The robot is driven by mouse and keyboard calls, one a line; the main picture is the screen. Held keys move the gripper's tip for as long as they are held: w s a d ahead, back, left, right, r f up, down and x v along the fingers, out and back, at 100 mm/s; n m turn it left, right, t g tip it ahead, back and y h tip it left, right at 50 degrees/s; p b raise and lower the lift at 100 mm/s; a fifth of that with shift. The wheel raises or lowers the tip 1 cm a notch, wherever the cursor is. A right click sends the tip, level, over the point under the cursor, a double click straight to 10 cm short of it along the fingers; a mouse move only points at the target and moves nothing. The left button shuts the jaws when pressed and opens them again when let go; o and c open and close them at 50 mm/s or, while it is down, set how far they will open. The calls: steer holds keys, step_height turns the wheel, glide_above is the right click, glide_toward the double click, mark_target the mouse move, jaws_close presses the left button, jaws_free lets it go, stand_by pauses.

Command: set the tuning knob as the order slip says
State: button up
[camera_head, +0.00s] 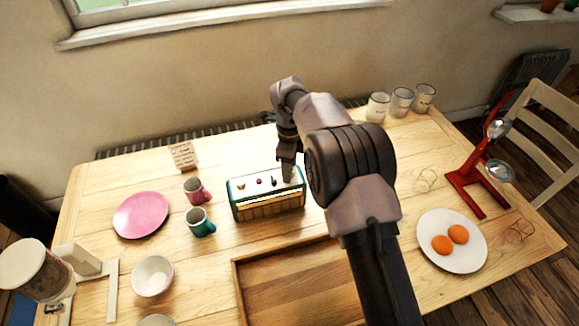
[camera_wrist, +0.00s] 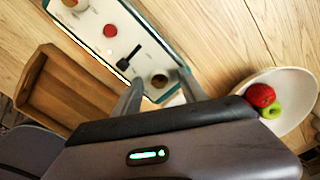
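A green and cream radio (camera_head: 268,206) stands on the table with several controls on its top. Another control is partly cut off at that view's top edge. I cannot tell which is the tuning knob. My gripper (camera_head: 287,172) points down at the radio's right end.
Pink mug (camera_head: 197,191) and green mug (camera_head: 200,222) stand close left of the radio. A wooden tray (camera_head: 290,285) lies in front. Right are a plate with oranges (camera_head: 452,265) and a red stand (camera_head: 478,190). A fruit bowl (camera_wrist: 293,108) shows in the wrist view.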

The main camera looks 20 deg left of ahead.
step_height(320, 180, up, 17)
steer(key=p, duration=0.6)
steer(key=shift+r, duration=0.2)
